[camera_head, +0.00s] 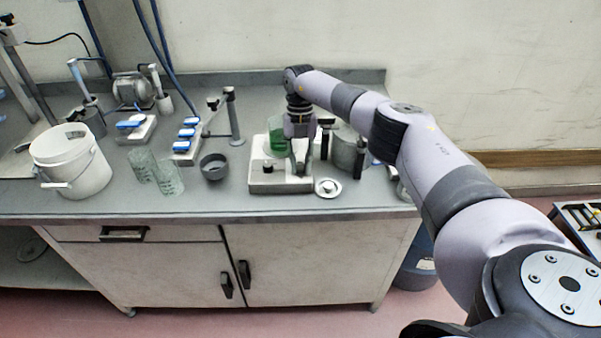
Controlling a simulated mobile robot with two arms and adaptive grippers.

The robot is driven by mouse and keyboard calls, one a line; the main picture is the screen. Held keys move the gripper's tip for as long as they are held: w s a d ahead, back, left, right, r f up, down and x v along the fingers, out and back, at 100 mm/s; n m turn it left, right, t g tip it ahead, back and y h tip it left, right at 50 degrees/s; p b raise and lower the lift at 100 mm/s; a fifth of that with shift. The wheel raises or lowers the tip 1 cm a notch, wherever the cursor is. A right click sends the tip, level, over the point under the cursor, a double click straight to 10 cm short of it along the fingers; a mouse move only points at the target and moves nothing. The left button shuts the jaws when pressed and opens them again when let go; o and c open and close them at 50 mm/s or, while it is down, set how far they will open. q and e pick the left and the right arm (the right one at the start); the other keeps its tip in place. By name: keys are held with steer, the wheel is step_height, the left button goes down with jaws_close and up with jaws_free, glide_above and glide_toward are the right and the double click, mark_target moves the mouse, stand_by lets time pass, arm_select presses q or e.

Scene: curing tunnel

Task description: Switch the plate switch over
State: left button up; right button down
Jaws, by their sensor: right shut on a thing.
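A pale hot plate (262,184) stands near the front edge of the bench, with a green beaker (277,136) at its back. A dark knob (267,166) shows on the left of its front part. My right gripper (300,168) comes down from above over the right of the front part. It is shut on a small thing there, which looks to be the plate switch. The fingers hide that switch, so its position cannot be seen. My left gripper is not in view.
A small metal dish (328,187) lies right of the plate, with a grey cylindrical vessel (348,150) behind it. Left are a dark cup (214,167), a stand (233,115), glass beakers (168,177), blue-switched boxes (186,140) and a white bucket (75,165).

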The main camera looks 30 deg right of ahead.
mark_target(301, 165)
steer(key=shift+r, duration=0.1)
steer(key=c, duration=1.4)
jaws_free()
steer(key=shift+c, duration=0.2)
steer(key=v, duration=0.7)
steer(key=shift+r, duration=0.2)
steer(key=shift+d+f, duration=0.1)
steer(key=shift+d, duration=0.05)
